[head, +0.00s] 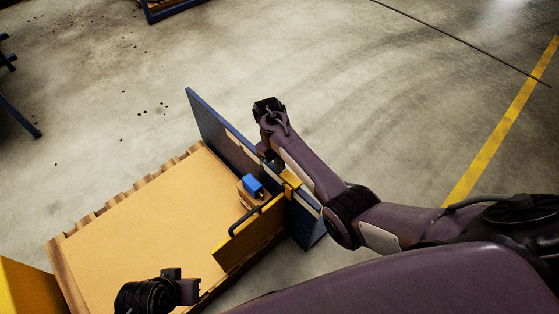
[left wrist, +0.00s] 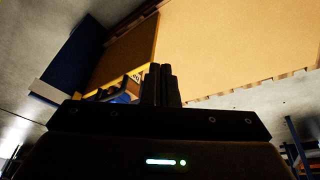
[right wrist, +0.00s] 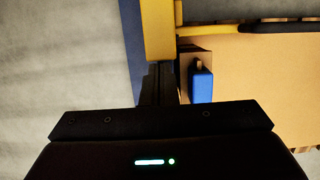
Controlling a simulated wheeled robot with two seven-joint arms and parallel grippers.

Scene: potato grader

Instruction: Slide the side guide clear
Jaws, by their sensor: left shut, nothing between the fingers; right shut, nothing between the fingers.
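The side guide is a yellow panel (head: 248,236) with a black handle (head: 245,219), standing on the tan bed (head: 150,225) near its lower right side. The handle also shows in the right wrist view (right wrist: 280,28). A yellow bracket (head: 290,181) sits where the guide meets the blue side wall (head: 222,130). My right gripper (head: 268,156) is shut and empty by the blue wall, close to the bracket. In the right wrist view its fingers (right wrist: 160,85) hide part of the wall. My left gripper (head: 190,290) is shut and empty over the bed's near edge.
A small blue block (head: 252,185) rests on a wooden piece inside the corner of wall and guide. A yellow panel (head: 25,288) stands at the lower left. The bed's middle is clear. Open concrete floor lies beyond the wall.

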